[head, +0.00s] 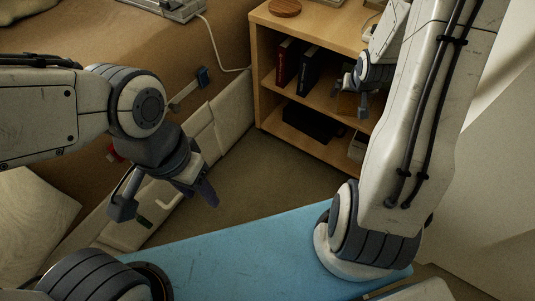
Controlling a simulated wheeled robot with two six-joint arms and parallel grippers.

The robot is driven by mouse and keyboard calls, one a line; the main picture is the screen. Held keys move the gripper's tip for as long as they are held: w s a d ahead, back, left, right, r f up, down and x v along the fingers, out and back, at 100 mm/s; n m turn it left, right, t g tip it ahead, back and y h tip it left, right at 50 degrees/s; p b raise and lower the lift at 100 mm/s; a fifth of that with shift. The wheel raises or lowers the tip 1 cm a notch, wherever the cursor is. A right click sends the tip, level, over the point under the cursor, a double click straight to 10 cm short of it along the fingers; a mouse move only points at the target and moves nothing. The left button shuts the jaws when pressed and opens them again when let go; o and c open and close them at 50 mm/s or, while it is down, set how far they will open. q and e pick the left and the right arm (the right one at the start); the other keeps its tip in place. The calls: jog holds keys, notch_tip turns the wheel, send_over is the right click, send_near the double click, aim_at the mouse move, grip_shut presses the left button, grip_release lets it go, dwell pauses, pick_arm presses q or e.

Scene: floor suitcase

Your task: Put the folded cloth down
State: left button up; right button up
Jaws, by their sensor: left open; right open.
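I cannot make out the folded cloth for certain in the head view. My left gripper (163,203) is open, pointing down above a long pale, low-walled thing on the floor (125,232), perhaps the edge of the suitcase. A pale item (356,147) on the bottom shelf is partly hidden by my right arm.
Dark and red books (308,70) stand on the middle shelf, and a black box (306,122) lies below. A round wooden piece (285,8) is on top. A brown surface (130,45) fills the upper left. Bare floor (255,180) lies between my grippers.

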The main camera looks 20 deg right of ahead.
jog(key=s+a+r+n+g+y, duration=0.1)
jog(key=s+a+r+n, duration=0.1)
jog(key=a, duration=0.6)
jog(key=s+a+r+n+y, duration=0.1)
jog(key=a+r+n, duration=0.1)
jog(key=a, duration=0.5)
jog(key=s+a+r+n+g+y, duration=0.1)
jog(key=s+a+r+n, duration=0.15)
jog(key=a, duration=0.55)
jog(key=s+a+r+n+g, duration=0.2)
jog(key=s+a, duration=0.3)
jog(key=s, duration=0.4)
jog(key=s+a+r+n+g, duration=0.1)
jog(key=s+a+n, duration=0.3)
jog(key=s, duration=0.5)
jog(key=a+r, duration=0.1)
jog(key=a, duration=0.1)
jog(key=shift+s+a+r+g+y, duration=0.3)
jog(key=shift+s+g+y, duration=0.1)
jog(key=shift+r, duration=0.1)
notch_tip(320, 180, up, 48)
jog(key=p, duration=4.8)
